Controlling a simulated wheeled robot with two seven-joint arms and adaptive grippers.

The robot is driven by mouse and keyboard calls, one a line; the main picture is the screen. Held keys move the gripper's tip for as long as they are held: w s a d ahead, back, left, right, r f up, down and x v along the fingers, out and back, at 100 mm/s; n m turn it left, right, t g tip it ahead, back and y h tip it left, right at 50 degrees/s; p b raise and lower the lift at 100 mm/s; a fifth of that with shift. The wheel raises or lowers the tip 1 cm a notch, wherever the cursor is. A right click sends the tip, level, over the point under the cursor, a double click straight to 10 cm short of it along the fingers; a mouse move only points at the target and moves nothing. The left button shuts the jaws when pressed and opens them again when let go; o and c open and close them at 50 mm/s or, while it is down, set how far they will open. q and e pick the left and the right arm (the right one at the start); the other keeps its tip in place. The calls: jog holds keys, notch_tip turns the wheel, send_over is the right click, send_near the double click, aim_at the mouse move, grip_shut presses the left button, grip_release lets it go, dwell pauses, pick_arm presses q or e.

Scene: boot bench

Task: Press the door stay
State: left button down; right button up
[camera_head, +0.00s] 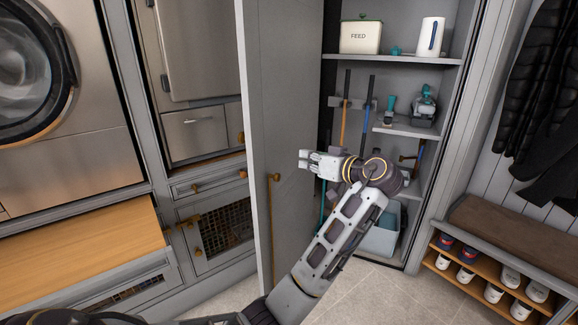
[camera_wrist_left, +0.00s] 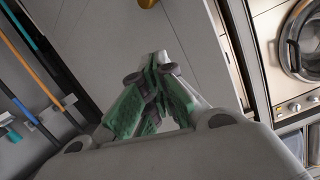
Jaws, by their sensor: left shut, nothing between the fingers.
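The tall grey cabinet door (camera_head: 283,90) stands open, with a long brass handle (camera_head: 272,230) on its face. I cannot make out a door stay for certain. In the left wrist view a brass piece (camera_wrist_left: 147,3) is cut off by the top edge, beyond my fingers; I cannot tell whether it is the stay or the handle. My right gripper is not in view.
A shoe bench (camera_head: 510,230) is at right, a washer (camera_head: 35,75) at left. Some floor (camera_head: 370,295) is clear.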

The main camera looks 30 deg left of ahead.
pick_arm(q)
jog(key=shift+a, duration=0.15)
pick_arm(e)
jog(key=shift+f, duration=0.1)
pick_arm(q)
jog(key=b, duration=0.3)
send_over(275, 177)
jog(key=w+d, duration=0.2)
jog(key=d, duration=0.1)
notch_tip(275, 177, down, 4)
jog(key=shift+s+a+f+b, duration=0.2)
jog(key=shift+f+b, duration=0.05)
jog(key=shift+f, duration=0.25)
jog(key=shift+s+a+f+b, duration=0.15)
jog(key=shift+f+b, duration=0.05)
jog(key=shift+f, duration=0.25)
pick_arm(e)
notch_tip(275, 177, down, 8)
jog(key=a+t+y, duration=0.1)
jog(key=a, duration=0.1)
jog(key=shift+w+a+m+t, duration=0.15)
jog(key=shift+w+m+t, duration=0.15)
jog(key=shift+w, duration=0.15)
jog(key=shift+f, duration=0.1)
